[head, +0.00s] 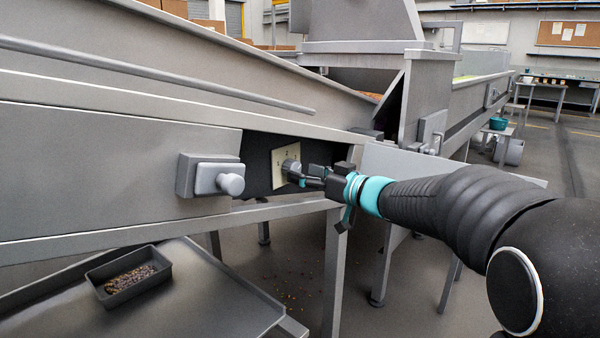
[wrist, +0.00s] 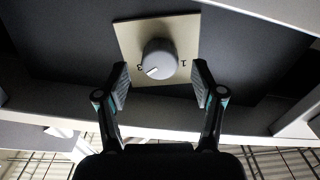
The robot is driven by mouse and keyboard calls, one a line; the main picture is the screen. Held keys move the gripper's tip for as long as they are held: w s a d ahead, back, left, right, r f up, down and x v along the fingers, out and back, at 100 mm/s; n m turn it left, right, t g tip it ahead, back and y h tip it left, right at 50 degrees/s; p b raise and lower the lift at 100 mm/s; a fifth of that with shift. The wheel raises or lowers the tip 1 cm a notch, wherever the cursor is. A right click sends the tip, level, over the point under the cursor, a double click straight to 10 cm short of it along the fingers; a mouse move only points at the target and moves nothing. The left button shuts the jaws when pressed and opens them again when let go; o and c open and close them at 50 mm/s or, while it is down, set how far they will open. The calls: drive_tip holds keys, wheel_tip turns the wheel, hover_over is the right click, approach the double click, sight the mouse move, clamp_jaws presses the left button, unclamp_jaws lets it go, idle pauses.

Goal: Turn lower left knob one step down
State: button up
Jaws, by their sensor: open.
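A round grey knob (wrist: 159,58) sits on a square cream plate (wrist: 185,38) on a dark panel. The wrist view shows a 1 to the knob's right and a 3 to its left, appearing turned over. A white line on the knob's face points to the lower left, near the 3. My gripper (wrist: 161,85) is open, with one finger on each side of the knob and visible gaps to it. In the head view, the knob (head: 290,168) is partly hidden by my gripper (head: 308,178), which reaches in from the right, close to it.
A grey box with a round knob-like handle (head: 230,184) protrudes from the panel left of the plate. A metal rail (head: 285,210) runs below the plate. A dark tray (head: 152,268) of small pieces rests on a lower shelf (head: 215,305).

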drive_tip(key=shift+x, duration=1.1)
drive_tip(key=c, duration=1.1)
drive_tip(key=shift+c, duration=0.2)
drive_tip(key=shift+n, duration=0.3)
drive_tip(key=n+b, duration=0.4)
drive_tip(key=n, duration=0.7)
drive_tip(key=shift+n, duration=0.3)
